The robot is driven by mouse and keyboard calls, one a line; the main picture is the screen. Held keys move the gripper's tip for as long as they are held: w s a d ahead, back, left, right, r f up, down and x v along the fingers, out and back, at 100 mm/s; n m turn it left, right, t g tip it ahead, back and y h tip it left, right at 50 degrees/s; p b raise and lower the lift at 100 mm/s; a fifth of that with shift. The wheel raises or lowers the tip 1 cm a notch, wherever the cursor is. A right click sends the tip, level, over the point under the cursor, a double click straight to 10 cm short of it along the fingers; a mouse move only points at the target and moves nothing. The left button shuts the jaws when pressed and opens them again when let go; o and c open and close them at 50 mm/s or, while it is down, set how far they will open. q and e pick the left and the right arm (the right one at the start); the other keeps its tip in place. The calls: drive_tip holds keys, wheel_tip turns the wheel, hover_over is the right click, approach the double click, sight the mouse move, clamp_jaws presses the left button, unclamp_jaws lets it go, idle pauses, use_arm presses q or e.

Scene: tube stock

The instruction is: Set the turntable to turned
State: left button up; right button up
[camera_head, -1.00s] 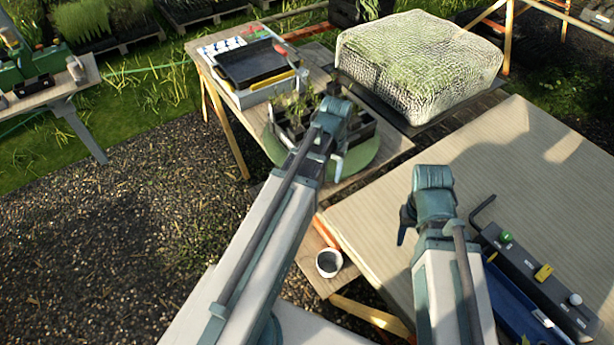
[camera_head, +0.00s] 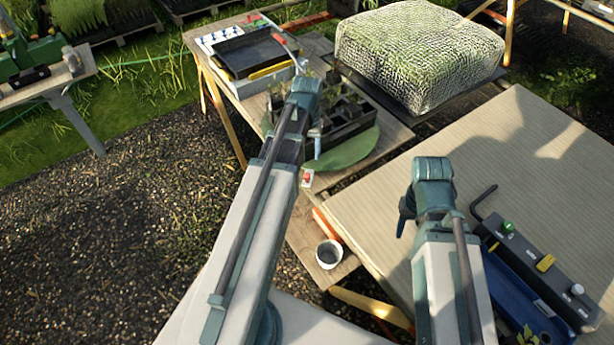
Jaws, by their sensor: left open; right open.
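The turntable (camera_head: 350,154) is a round green disc on the wooden bench at upper middle, bearing a dark tray (camera_head: 352,128) of small plants. My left arm covers the disc's left part. My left gripper (camera_head: 317,146) is at the tray's near-left side, low over the disc; its fingers are mostly hidden, and I cannot tell whether they touch the tray. It is open. A small white card with a red mark (camera_head: 307,178) shows at the bench's front edge below the disc. My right gripper (camera_head: 404,214) is open and empty over the left part of the large table.
A black tray (camera_head: 250,55) on a white box stands at the bench's back left. A net-covered block (camera_head: 420,55) stands behind right. A white cup (camera_head: 328,254) sits on a low board. A control box (camera_head: 535,262) lies at right. The large table's middle (camera_head: 490,150) is clear.

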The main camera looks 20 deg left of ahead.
sight(307, 175)
use_arm(q)
wheel_tip(307, 175, down, 10)
drive_tip(key=b, duration=0.9)
drive_tip(key=shift+f, duration=0.2)
use_arm(e)
wheel_tip(307, 175, down, 10)
drive_tip(key=shift+f, duration=0.2)
drive_tip(key=shift+r, duration=0.1)
use_arm(q)
clamp_jaws()
